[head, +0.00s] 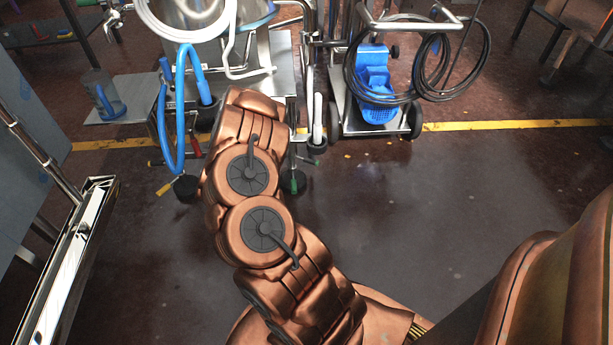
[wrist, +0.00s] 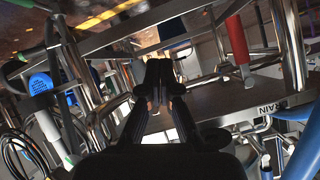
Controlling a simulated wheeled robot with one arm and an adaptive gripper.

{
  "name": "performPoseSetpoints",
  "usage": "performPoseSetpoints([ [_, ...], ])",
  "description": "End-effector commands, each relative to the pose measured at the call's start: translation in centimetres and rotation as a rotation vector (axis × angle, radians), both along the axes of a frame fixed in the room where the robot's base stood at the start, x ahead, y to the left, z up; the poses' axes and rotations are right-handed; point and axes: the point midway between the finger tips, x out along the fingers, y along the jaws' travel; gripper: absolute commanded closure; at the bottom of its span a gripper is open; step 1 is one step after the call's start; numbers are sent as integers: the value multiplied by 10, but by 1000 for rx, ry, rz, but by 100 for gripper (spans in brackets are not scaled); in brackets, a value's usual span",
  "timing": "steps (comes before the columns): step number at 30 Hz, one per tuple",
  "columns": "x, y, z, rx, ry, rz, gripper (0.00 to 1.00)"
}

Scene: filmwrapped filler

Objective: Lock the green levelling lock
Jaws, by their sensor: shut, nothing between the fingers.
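A small green lever (head: 294,182) hangs low at the front right foot of the steel machine, just right of my arm in the head view. I take it for the green levelling lock; whether it is locked I cannot tell. In the wrist view no green lever shows clearly. My gripper (wrist: 158,78) is shut and empty, pointing in among steel tubes and plates under the machine. It is hidden behind my arm in the head view. A red grip (wrist: 237,40) on a tube is up and right of the fingertips, apart from them.
A yellow lever (head: 165,187) and a blue hose (head: 163,125) hang left of my arm. A pipe marked DRAIN (wrist: 268,108) is near the gripper. The floor at right is clear.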

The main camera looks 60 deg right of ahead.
Motion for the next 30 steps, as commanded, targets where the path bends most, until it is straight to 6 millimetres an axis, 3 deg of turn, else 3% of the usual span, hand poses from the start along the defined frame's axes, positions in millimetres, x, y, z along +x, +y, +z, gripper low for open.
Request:
performPoseSetpoints([
  [1,-19,-20,-35,-40,18,-55,100],
  [6,-86,-81,-88,-214,68,-228,100],
  [10,-132,-112,-111,-329,109,-320,100],
  [15,-167,-132,-120,-423,139,-386,100],
  [23,-173,-152,-123,-451,144,-404,100],
  [30,-164,-191,-131,-453,142,-402,100],
])
